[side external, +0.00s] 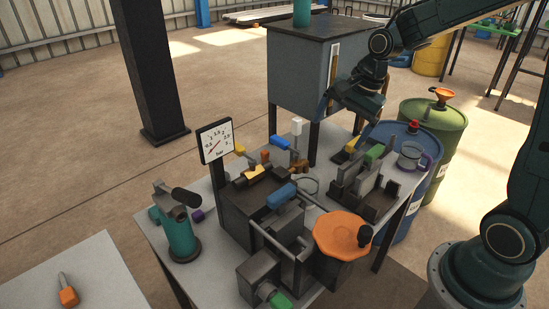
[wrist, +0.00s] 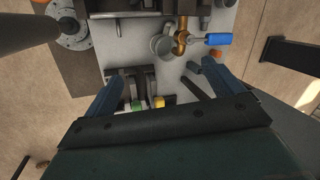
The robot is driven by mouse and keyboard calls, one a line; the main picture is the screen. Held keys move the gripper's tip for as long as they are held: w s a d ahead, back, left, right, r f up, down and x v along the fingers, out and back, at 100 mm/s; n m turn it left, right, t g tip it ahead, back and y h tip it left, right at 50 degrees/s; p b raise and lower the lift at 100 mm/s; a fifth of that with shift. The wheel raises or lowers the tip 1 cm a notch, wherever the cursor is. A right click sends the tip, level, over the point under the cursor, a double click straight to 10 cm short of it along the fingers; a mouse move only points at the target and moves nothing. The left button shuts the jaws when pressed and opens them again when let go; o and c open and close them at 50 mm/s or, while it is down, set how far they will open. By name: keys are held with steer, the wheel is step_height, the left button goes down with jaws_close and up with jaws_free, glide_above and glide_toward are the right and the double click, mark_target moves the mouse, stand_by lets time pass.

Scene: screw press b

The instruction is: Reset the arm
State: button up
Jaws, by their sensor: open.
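My gripper (side external: 350,116) is open and empty. It hangs above the back right of the work table in the side view, over the dark slotted rack (side external: 366,188). In the wrist view its two blue-grey fingers (wrist: 163,85) are spread wide with nothing between their tips. The rack's green block (wrist: 137,106) and yellow block (wrist: 158,102) show near the left finger. My arm reaches in from the upper right in the side view.
A press with an orange handwheel (side external: 342,234), a gauge (side external: 216,141) and a teal hand tool (side external: 178,232) crowd the table (side external: 222,276). A brass valve (wrist: 181,37) has a blue handle (wrist: 218,39). A grey cabinet (side external: 300,72) and blue drum (side external: 405,205) stand close by.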

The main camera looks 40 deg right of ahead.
steer(key=s+a+r+n+t, duration=0.1)
steer(key=s+a+r+n, duration=0.1)
steer(key=s+r+n, duration=0.2)
steer(key=s+a+r+n+t+h, duration=0.1)
steer(key=s+a+r+n, duration=0.2)
steer(key=s+n, duration=0.8)
steer(key=shift+s+a+r, duration=0.15)
steer(key=shift+s+r, duration=0.75)
steer(key=shift+s, duration=1.65)
